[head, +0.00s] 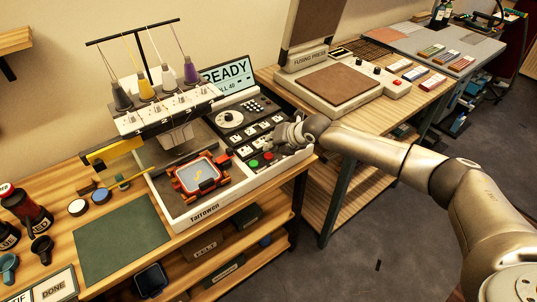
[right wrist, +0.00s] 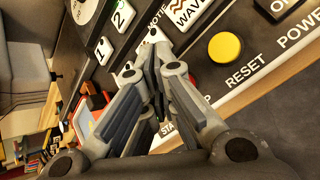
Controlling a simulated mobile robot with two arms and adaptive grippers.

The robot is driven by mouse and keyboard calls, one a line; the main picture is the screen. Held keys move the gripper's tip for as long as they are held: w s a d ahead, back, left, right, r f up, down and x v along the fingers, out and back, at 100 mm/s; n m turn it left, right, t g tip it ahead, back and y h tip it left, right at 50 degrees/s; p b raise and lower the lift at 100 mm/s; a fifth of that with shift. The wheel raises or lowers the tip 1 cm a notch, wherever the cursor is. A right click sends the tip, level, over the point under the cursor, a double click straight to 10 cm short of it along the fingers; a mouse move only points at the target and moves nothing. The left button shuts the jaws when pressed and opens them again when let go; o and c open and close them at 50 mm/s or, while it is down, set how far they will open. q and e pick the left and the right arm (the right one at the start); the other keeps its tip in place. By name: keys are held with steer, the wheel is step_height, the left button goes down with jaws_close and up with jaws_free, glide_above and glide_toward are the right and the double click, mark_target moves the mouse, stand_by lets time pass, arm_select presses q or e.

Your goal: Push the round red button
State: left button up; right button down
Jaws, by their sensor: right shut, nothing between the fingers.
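The round red button (head: 268,156) is on the front part of the sewing machine's control panel, just right of a green button (head: 254,163). My right gripper (head: 283,132) is over the panel, behind and to the right of the red button in the head view. Its fingers are shut and empty. In the right wrist view the shut fingertips (right wrist: 158,52) point at the panel between white keys and a yellow RESET button (right wrist: 225,47). I cannot tell whether the fingertips touch the panel. My left gripper is out of view.
A READY screen (head: 226,75) stands behind the panel. An orange hoop (head: 200,175) with grey cloth lies left of the buttons. Thread cones (head: 156,85) top the machine. A fusing press (head: 340,84) with its own red button is on the right table.

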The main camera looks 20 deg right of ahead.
mark_target(271, 154)
steer(key=shift+r+p, duration=2.1)
steer(key=shift+r, duration=0.5)
steer(key=shift+f, duration=0.1)
